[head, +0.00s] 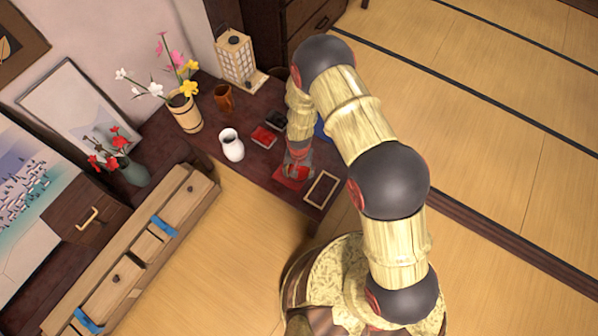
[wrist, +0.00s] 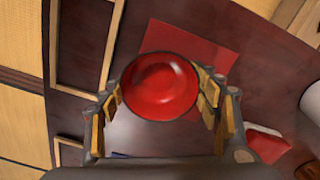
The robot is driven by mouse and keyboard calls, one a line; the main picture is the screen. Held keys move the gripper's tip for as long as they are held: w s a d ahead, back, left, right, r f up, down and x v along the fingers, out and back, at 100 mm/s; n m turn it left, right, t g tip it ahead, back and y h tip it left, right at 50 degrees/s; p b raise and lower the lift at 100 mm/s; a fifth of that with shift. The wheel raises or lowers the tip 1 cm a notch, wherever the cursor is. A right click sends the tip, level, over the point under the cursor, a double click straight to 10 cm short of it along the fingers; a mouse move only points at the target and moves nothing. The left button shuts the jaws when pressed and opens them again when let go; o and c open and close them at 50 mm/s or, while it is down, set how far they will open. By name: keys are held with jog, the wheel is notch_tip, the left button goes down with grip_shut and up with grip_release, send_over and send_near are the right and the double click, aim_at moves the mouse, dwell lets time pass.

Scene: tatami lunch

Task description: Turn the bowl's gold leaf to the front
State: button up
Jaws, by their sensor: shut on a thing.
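A round red bowl (wrist: 160,84) shows in the wrist view from above, its glossy inside facing the camera. My gripper (wrist: 164,98) is shut on it, with wood-coloured finger pads against its left and right sides. No gold leaf shows; the bowl's outer wall is hidden from the camera. A flat red square mat (wrist: 208,42) lies below or behind the bowl. I cannot tell whether the bowl touches it. In the head view my gripper (head: 297,170) is low over the red mat (head: 287,183), and the bowl is hard to make out there.
An empty wood-rimmed tray (head: 308,200) lies right of the mat at the table edge. A white vase (head: 232,146), red box (head: 263,137), dark item (head: 276,119) and brown mug (head: 223,98) stand left and behind. A lantern (head: 237,62) and flower vase (head: 186,114) stand farther back.

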jog(key=shift+f, duration=0.15)
jog(key=o, duration=1.4)
jog(key=shift+r+p, duration=1.6)
jog(key=shift+r, duration=0.9)
